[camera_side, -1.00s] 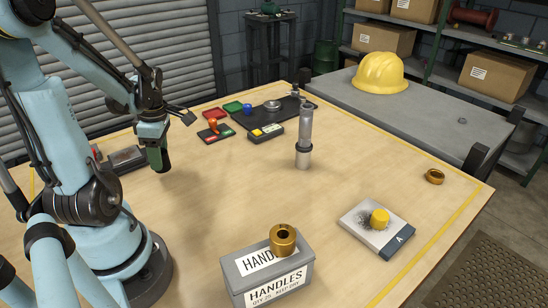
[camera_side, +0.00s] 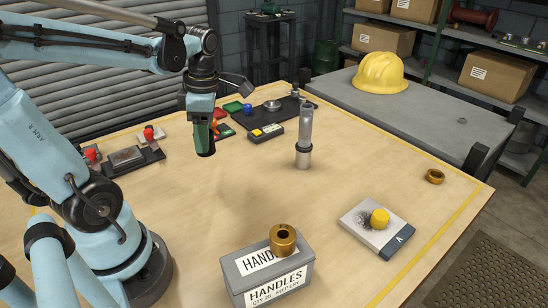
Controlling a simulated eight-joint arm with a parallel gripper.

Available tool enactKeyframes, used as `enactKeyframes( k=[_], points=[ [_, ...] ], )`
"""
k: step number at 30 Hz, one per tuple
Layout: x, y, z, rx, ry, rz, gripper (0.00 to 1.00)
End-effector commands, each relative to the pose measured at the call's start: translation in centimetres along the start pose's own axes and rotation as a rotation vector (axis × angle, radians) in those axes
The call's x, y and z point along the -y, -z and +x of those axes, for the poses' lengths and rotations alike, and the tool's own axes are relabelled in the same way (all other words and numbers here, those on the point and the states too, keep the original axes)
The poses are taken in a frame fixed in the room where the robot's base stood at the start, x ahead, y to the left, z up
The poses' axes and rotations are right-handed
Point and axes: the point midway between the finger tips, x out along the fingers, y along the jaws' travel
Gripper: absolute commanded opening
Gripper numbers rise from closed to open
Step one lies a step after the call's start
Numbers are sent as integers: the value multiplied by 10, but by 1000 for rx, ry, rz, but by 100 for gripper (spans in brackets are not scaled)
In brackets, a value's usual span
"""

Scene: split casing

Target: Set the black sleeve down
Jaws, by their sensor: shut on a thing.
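My gripper (camera_side: 202,132) points down and is held above the table, left of the middle. It is shut on the black sleeve (camera_side: 206,149), whose dark lower end shows below the green fingers. The fingers hide the rest of the sleeve. The sleeve is apart from the wooden table (camera_side: 330,215), with clear air beneath it.
A metal cylinder (camera_side: 304,135) stands upright to the right of my gripper. A grey handles box (camera_side: 267,280) with a brass bushing (camera_side: 282,239) on top stands in front. A white-and-grey block (camera_side: 362,232) carries a yellow cap (camera_side: 380,218). A bronze ring (camera_side: 435,176) lies far right. Mid-table is clear.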

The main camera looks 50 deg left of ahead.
Motion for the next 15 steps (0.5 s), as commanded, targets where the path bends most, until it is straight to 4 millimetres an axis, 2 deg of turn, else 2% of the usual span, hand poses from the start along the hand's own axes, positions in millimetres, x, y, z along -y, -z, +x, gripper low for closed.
enactKeyframes(
  k=[3, 9, 12, 15],
  points=[
    [-5, -31, -6, 0, 4, -31, 9],
    [-7, -72, -9, -1, 9, -90, 9],
    [-6, -84, -9, -2, 12, -110, 9],
    [-10, -87, -6, -3, 13, -121, 9]
  ],
)
